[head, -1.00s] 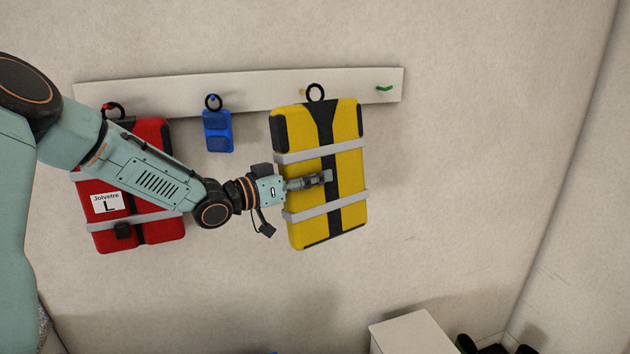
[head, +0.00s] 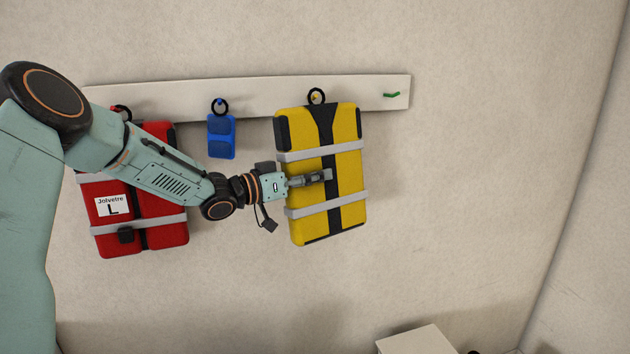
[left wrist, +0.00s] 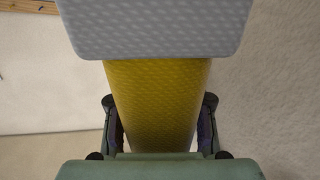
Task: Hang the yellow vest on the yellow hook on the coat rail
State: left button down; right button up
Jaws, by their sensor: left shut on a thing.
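The yellow vest (head: 347,180), with dark panels and two grey straps, hangs upright from my left gripper (head: 326,175) in front of the wall. My left gripper is shut on the middle of its front. The black ring (head: 316,89) on top of the vest overlaps the coat rail (head: 362,93). The yellow hook (head: 315,98) shows through the ring's opening; whether the ring is around the hook in depth I cannot tell. In the left wrist view the yellow vest (left wrist: 155,100) sits between my fingers, below a wide grey strap. My right gripper is not in view.
A red vest (head: 168,235) hangs at the left of the rail, partly behind my left arm. A blue item (head: 222,137) hangs on the blue hook. The green hook (head: 391,95) at the right is empty. A white box (head: 418,341) stands at the bottom.

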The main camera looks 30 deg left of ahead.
pick_arm(q)
jog(key=shift+w+a+b, duration=0.4)
jog(key=shift+a, duration=0.15)
jog(key=shift+w+a+f, duration=0.1)
jog(key=shift+a+f, duration=0.1)
jog(key=shift+a, duration=0.1)
jog(key=shift+f, duration=0.1)
jog(key=shift+w+f, duration=0.1)
jog(key=shift+w+a+f, duration=0.1)
jog(key=shift+a+f, duration=0.05)
jog(key=shift+a, duration=0.05)
jog(key=shift+d, duration=0.1)
